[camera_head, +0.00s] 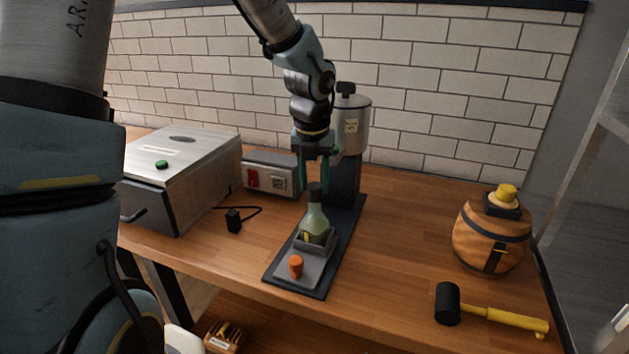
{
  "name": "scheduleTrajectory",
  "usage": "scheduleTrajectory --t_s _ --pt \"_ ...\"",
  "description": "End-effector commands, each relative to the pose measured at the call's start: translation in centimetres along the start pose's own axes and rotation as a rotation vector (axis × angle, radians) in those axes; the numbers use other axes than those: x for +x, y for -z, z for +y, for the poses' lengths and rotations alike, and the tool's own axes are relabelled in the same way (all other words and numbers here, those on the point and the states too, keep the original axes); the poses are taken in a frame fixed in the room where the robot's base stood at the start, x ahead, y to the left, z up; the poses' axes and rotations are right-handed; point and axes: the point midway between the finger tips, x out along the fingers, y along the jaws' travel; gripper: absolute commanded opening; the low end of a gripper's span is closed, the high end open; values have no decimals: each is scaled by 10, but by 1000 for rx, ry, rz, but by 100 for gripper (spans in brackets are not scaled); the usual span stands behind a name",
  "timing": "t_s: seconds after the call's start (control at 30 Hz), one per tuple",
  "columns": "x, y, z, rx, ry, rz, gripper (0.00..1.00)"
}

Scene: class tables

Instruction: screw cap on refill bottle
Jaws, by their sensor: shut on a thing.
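The refill bottle (314,222) is green and stands upright in a grey holder (318,246) on a dark base plate (341,243). A dark cap (315,191) sits at the top of its neck. My gripper (315,186) points straight down above the bottle, its green fingers on either side of the cap, shut on it. The cap appears to meet the neck; I cannot tell whether the threads are engaged.
An orange knob (296,267) stands at the plate's front. A grey canister machine (350,125) is behind the bottle. A metal box (184,169) and a red-switch unit (270,177) stand left.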

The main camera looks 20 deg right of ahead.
Motion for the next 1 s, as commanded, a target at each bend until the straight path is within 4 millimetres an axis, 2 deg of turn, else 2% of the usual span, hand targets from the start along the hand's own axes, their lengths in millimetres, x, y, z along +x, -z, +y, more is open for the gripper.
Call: scheduleTrajectory --t_s 0.2,0.57,0.8,1.0 --pt "-1 -1 1 183 28 -2 0" --pt "0 -1 1 230 36 -1 0" --pt "0 -1 2 491 79 -1 0" --pt "0 0 2 577 91 0 0"
